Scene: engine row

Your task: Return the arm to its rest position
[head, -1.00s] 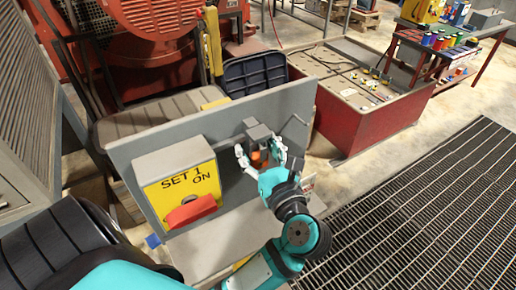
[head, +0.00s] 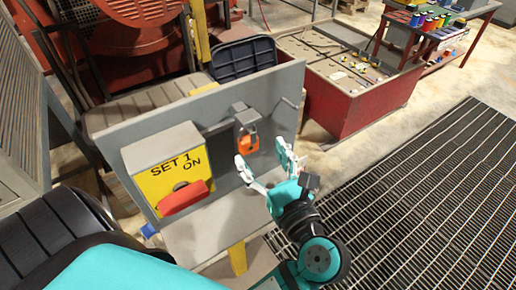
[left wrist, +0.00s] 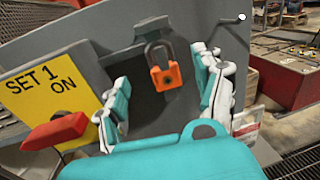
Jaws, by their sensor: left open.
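My left gripper (head: 264,165) is open, its two white and teal fingers spread in front of the grey panel (head: 225,105). In the left wrist view the open fingers (left wrist: 160,100) stand to either side of an orange padlock (left wrist: 166,77), which hangs by its grey shackle on the panel. In the head view the padlock (head: 247,144) hangs under a small grey block, just beyond the fingertips. Nothing is held between the fingers. My right gripper is not in view.
A yellow "SET 1 ON" box (head: 172,170) with a red handle (head: 183,197) is on the panel, left of my gripper. A red cabinet (head: 345,100) stands behind to the right. Dark floor grating (head: 430,200) lies open at right.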

